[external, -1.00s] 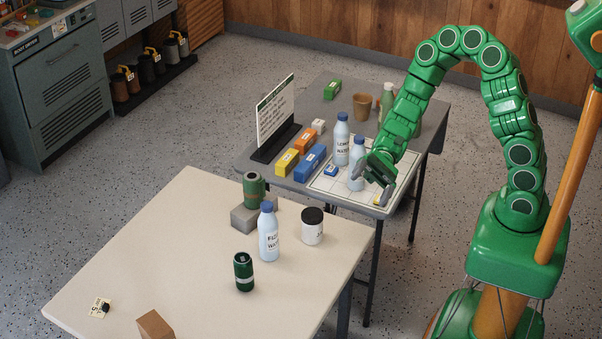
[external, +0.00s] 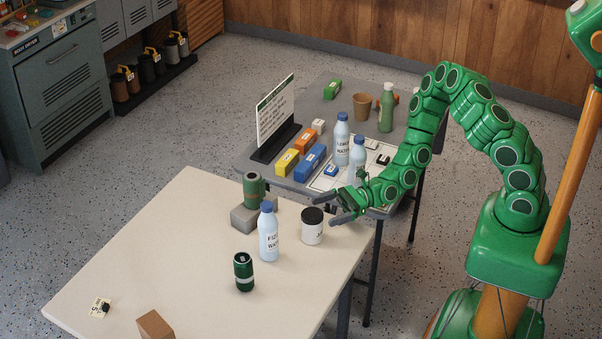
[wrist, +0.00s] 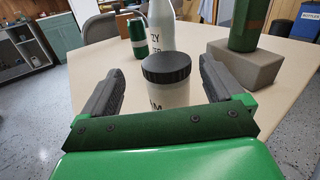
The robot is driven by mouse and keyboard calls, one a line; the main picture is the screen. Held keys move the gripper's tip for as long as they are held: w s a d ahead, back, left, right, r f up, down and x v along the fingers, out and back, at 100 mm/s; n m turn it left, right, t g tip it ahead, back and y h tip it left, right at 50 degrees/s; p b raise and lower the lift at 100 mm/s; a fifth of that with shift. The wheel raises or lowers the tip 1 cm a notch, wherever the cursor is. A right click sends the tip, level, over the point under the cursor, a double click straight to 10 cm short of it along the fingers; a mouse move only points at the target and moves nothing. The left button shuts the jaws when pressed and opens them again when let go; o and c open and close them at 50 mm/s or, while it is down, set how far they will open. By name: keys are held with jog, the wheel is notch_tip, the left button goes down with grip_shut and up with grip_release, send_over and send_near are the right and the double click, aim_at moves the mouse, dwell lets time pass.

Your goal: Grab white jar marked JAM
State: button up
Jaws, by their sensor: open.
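The white jar (external: 312,231) with a black lid stands upright near the right edge of the cream table (external: 175,265). Part of its dark lettering shows. My gripper (external: 333,207) is open and beside the jar's right side in the external view. In the wrist view, the jar (wrist: 168,93) is centred between the two dark fingers of my gripper (wrist: 163,85), its lower part hidden behind the gripper body. Nothing is held.
A bottle (external: 268,235) stands just left of the jar. A dark green can (external: 244,272) is nearer the front. A green cylinder (external: 254,188) stands on a grey block (external: 242,219) behind. A grey table (external: 270,177) with bottles, boxes and a sign stands behind.

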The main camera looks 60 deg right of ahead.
aim_at(303, 225)
jog(key=shift+w+d+f+m+t+h, duration=0.15)
jog(key=shift+f+m, duration=0.1)
jog(key=shift+f, duration=0.25)
jog(key=shift+d+f+m+t+h, duration=0.1)
jog(key=shift+d+f+m+h, duration=0.1)
jog(key=shift+f, duration=0.3)
jog(key=shift+w+d+f+m+t+h, duration=0.15)
jog(key=shift+f+m, duration=0.1)
jog(key=shift+f, duration=0.25)
jog(key=shift+x, duration=1.25)
jog(key=shift+w+a+f, duration=0.15)
jog(key=shift+w+a, duration=0.2)
jog(key=shift+a, duration=0.4)
jog(key=shift+w+a+f, duration=0.2)
jog(key=shift+w+a, duration=0.15)
jog(key=shift+a, duration=0.35)
jog(key=shift+x, duration=1.05)
jog(key=c, duration=1.3)
jog(key=shift+r, duration=0.1)
